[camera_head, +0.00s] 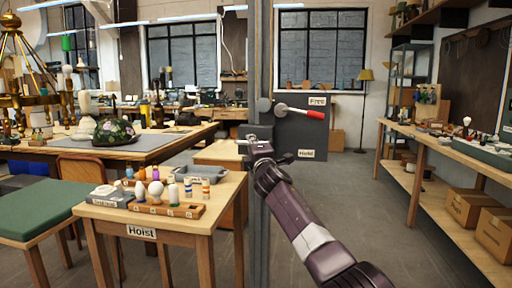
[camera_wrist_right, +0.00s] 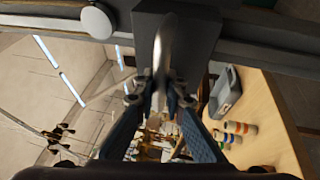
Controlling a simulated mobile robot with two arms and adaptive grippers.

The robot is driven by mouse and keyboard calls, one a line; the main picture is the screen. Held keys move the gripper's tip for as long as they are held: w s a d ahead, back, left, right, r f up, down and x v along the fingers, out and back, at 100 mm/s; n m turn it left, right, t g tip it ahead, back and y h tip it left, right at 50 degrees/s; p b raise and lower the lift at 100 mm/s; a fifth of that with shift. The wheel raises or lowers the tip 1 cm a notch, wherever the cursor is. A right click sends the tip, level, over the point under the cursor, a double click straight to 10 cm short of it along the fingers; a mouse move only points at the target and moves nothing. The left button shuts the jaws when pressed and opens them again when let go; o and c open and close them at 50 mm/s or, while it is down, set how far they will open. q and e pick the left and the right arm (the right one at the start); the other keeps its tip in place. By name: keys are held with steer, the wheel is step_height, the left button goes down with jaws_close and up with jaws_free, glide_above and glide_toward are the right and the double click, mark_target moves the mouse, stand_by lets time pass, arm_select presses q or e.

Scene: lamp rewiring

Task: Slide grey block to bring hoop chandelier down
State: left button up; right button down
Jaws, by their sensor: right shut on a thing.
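The hoop chandelier (camera_head: 22,98), brass with a ring and candle-like lamps, hangs at the far left of the head view, low over the back table. The grey block (camera_head: 257,131) sits on the tall grey post in the middle. In the right wrist view the block (camera_wrist_right: 178,22) fills the top centre, with a pale metal tab sticking out of it. My right gripper (camera_head: 252,146) is at the block, and in the wrist view its fingers (camera_wrist_right: 163,88) are shut on that tab. My left gripper is not in view.
A lever with a red grip (camera_head: 315,114) stands on a dark panel between "Free" and "Hold" labels. A small table (camera_head: 205,222) marked "Hoist" holds bulbs and a grey tray (camera_head: 200,174). A long bench (camera_head: 440,148) runs along the right. Floor between is clear.

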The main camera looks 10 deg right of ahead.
steer(key=shift+r, duration=0.25)
steer(key=c, duration=2)
jaws_free()
steer(key=shift+s, duration=0.1)
steer(key=shift+o, duration=0.2)
steer(key=shift+f, duration=0.1)
steer(key=v, duration=1.2)
